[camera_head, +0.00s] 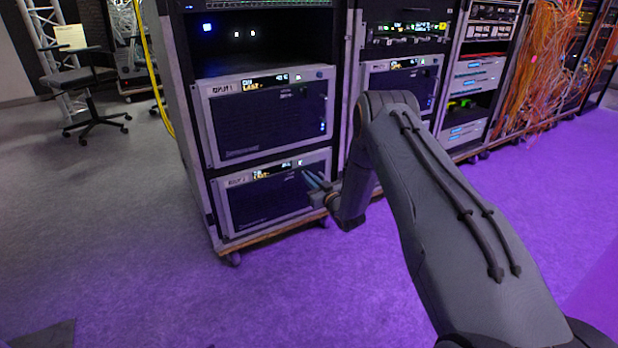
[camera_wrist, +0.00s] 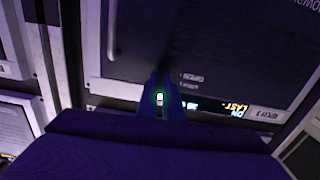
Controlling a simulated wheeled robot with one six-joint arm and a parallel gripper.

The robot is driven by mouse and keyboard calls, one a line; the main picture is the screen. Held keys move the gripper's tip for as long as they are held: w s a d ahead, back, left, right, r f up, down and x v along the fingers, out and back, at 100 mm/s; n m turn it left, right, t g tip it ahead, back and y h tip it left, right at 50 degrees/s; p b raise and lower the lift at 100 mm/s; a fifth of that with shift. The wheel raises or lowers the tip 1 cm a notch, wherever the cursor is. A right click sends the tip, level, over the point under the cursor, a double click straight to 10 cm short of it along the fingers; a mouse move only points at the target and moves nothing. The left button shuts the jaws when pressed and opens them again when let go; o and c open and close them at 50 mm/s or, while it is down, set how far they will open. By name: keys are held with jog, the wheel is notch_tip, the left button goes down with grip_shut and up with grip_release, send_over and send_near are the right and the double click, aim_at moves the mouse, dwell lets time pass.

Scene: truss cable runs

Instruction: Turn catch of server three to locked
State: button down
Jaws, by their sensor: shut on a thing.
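The lower server (camera_head: 262,203) sits at the bottom of the near rack, with a grey frame, a dark front and a lit display strip along its top. Its label is too small to read surely. My gripper (camera_head: 312,181) reaches in from the right to the upper right part of this server's front. In the wrist view my gripper (camera_wrist: 160,80) has its blue fingers close together around a small catch (camera_wrist: 160,99) with a white light and green glow. It is shut on it. The fingers hide most of the catch, so I cannot tell its turned position.
A similar upper server (camera_head: 265,125) sits directly above. The rack stands on a wheeled wooden base (camera_head: 275,232). More racks stand to the right, one with loose orange cables (camera_head: 545,70). A chair (camera_head: 85,85) stands far left. Open floor (camera_head: 110,230) lies in front and left.

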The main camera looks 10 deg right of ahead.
jog(key=shift+m, duration=0.4)
jog(key=c, duration=1.9)
grip_release()
jog(key=shift+p+v, duration=1.5)
jog(key=shift+v, duration=2.45)
